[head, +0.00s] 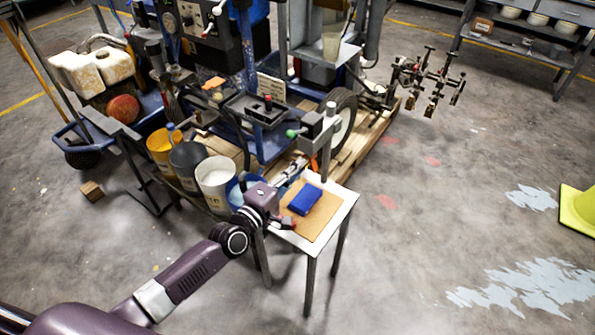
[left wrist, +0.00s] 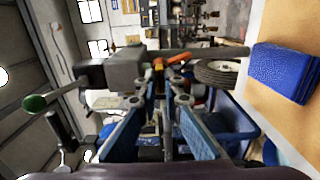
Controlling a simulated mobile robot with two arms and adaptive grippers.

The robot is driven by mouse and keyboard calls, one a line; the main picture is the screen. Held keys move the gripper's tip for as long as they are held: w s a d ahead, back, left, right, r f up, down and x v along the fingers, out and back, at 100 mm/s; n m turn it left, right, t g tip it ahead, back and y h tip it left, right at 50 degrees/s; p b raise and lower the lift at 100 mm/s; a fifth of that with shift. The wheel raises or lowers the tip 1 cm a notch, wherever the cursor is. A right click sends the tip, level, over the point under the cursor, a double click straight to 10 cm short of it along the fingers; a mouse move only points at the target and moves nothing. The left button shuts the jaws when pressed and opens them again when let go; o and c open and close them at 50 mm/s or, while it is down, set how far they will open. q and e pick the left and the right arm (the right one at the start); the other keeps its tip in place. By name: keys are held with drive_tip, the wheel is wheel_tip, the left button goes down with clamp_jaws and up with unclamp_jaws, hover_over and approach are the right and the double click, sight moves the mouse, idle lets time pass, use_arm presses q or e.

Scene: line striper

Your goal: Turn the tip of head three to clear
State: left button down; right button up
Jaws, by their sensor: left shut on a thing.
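My left gripper (head: 292,176) reaches in over the small table, beside a grey block on a post (head: 320,124) with a green-knobbed lever. In the left wrist view, my left gripper (left wrist: 160,100) has its blue-padded fingers at a small orange tip (left wrist: 174,60) by the grey block (left wrist: 125,68). It is closed on what looks like this tip; the fingertips partly hide the grip. The tip's exact angle is hard to tell. A row of several dark spray heads with brass ends (head: 432,84) hangs at the right of the machine, away from my gripper. My right gripper is not in view.
The small table (head: 345,205) carries a brown board with a blue sponge-like block (head: 305,199), close to my gripper. Buckets (head: 216,180) stand to its left. A black wheel (head: 343,118) and a wooden pallet lie behind.

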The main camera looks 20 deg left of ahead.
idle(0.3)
use_arm(q)
drive_tip(key=n+b, duration=0.2)
drive_tip(key=n, duration=0.7)
drive_tip(key=shift+n, duration=0.3)
